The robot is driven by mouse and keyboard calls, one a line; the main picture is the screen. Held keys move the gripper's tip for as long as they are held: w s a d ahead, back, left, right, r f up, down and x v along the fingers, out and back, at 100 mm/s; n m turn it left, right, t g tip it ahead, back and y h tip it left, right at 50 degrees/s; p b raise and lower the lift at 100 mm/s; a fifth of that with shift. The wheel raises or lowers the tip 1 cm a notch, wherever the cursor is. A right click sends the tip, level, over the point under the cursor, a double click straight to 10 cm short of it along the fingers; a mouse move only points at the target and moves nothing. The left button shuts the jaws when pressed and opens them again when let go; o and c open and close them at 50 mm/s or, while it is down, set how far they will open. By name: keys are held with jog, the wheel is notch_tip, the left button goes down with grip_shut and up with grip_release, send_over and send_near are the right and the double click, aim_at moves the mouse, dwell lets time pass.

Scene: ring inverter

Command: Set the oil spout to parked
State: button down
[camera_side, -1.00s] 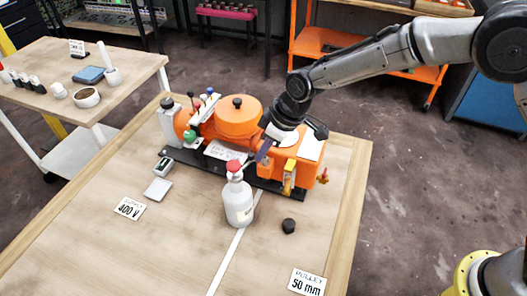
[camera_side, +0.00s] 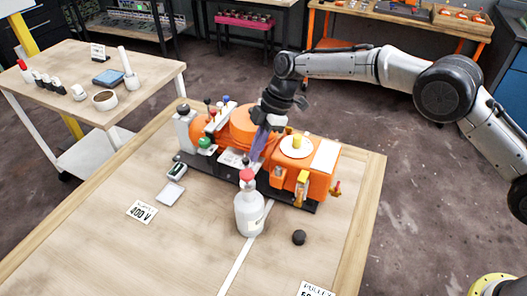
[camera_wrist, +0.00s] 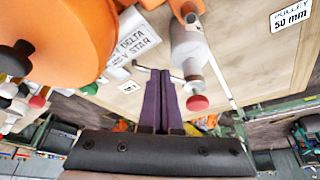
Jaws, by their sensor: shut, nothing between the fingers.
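The orange ring inverter machine (camera_side: 318,170) sits on a black base on the wooden table. A white bottle with a red tip (camera_side: 249,212) stands upright in front of it; it also shows in the wrist view (camera_wrist: 188,48). I cannot tell for sure which part is the oil spout. A yellow-topped fitting (camera_side: 302,185) and a small red and yellow tap (camera_side: 336,188) are at the machine's right end. My gripper (camera_side: 254,159), with purple fingers, is shut and empty above the machine's front middle, just behind the bottle's red tip. The fingers (camera_wrist: 160,72) point down beside the bottle, apart from it.
A black knob-like piece (camera_side: 299,237) lies right of the bottle. A "400 V" card (camera_side: 142,211) and a "pulley 50 mm" card (camera_side: 315,290) lie on the table. Colored levers (camera_side: 212,112) rise at the machine's left. The table's front left is clear.

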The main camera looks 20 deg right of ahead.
jog(key=a+n, duration=0.1)
jog(key=a, duration=0.1)
jog(key=w+a+n, duration=0.1)
jog(key=a, duration=0.1)
jog(key=shift+w+a+g, duration=0.15)
jog(key=shift+a+g, duration=0.15)
jog(key=shift+g, duration=0.1)
jog(key=shift+s, duration=0.85)
jog(key=shift+r, duration=0.1)
jog(key=v, duration=1.3)
jog(key=shift+r, duration=0.35)
jog(key=shift+w+d, duration=0.1)
